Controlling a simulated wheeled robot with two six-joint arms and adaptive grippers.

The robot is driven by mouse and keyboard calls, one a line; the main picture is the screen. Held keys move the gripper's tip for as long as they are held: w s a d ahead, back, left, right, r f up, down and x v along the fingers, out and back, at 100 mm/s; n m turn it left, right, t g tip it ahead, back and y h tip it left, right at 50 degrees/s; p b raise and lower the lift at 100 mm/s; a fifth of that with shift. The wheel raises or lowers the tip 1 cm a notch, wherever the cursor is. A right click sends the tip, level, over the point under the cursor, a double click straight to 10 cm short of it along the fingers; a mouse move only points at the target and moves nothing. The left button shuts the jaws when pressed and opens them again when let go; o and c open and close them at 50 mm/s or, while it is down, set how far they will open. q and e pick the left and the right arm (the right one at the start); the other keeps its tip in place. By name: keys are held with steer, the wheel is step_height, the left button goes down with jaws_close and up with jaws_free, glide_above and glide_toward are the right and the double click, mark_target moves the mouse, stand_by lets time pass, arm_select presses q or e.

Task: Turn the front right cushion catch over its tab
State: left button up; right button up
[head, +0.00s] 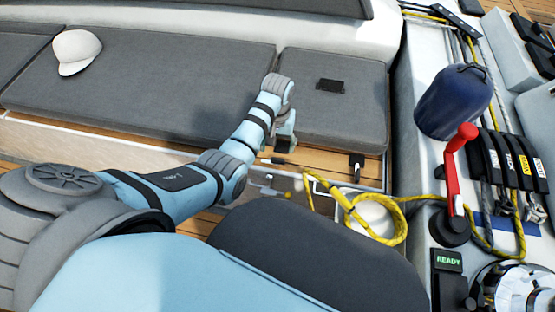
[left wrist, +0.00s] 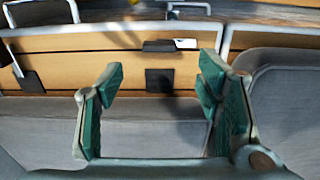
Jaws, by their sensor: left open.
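The right seat cushion (head: 345,115) is dark grey with a wooden strip along its front edge. Two catches show there. One, black and pale (left wrist: 170,45), lies crosswise on the wood, apart from a square black tab (left wrist: 160,80). The other catch (head: 357,170) stands further right in the head view and shows at the left edge of the left wrist view (left wrist: 14,62), slanting beside a black tab (left wrist: 32,82). My left gripper (head: 284,146) is open and empty at the cushion's front edge, with the square tab between its fingers in the left wrist view. My right gripper is not seen.
A yellow rope (head: 350,212) lies coiled near the right catch. A red-handled lever (head: 455,165) and a blue fender (head: 453,102) stand at the right. A white cap (head: 77,51) lies on the left cushion (head: 180,82). The right cushion's top is mostly clear.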

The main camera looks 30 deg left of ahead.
mark_target(278, 159)
arm_select(q)
step_height(278, 159, down, 8)
steer(key=b, duration=0.3)
steer(key=shift+r, duration=0.15)
steer(key=shift+r, duration=0.1)
steer(key=c, duration=1.2)
